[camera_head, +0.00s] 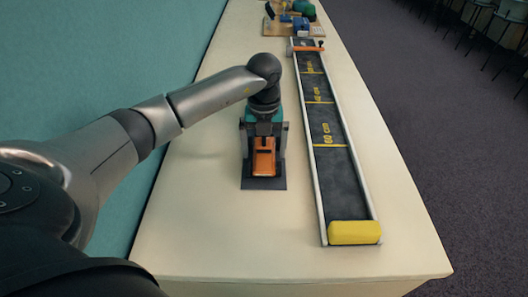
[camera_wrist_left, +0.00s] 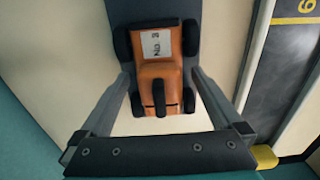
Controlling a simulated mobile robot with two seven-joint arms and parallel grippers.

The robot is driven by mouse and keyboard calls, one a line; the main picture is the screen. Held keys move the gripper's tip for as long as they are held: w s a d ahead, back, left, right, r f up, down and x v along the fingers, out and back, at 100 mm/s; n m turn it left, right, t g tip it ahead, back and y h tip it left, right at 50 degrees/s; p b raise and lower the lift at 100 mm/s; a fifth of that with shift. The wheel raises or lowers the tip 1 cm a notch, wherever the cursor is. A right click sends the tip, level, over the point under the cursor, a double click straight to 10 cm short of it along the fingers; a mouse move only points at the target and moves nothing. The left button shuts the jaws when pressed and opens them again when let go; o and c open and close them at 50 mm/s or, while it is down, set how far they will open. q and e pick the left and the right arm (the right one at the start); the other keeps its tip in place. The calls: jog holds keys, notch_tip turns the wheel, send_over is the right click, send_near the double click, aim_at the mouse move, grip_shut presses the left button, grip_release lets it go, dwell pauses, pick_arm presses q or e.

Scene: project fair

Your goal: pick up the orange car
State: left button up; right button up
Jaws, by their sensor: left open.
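The orange car (camera_head: 264,164) with dark wheels stands on a dark mat (camera_head: 264,184) on the table. In the left wrist view the orange car (camera_wrist_left: 160,68) carries a white label reading "No. 3". My left gripper (camera_head: 264,152) points down over the car, open, with one finger on each side of it. In the left wrist view the two fingers of the left gripper (camera_wrist_left: 161,78) flank the car, with a narrow gap on each side. Whether the fingertips touch the mat cannot be told. My right gripper is not in view.
A dark track (camera_head: 343,182) with yellow distance marks runs along the table to the right, a yellow block (camera_head: 354,232) at its near end. An orange bar (camera_head: 308,48) crosses its far end. Colourful items on a wooden board (camera_head: 282,30) stand farther back. The near table (camera_head: 225,245) is clear.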

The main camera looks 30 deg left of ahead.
pick_arm(q)
jog(key=c, duration=1.5)
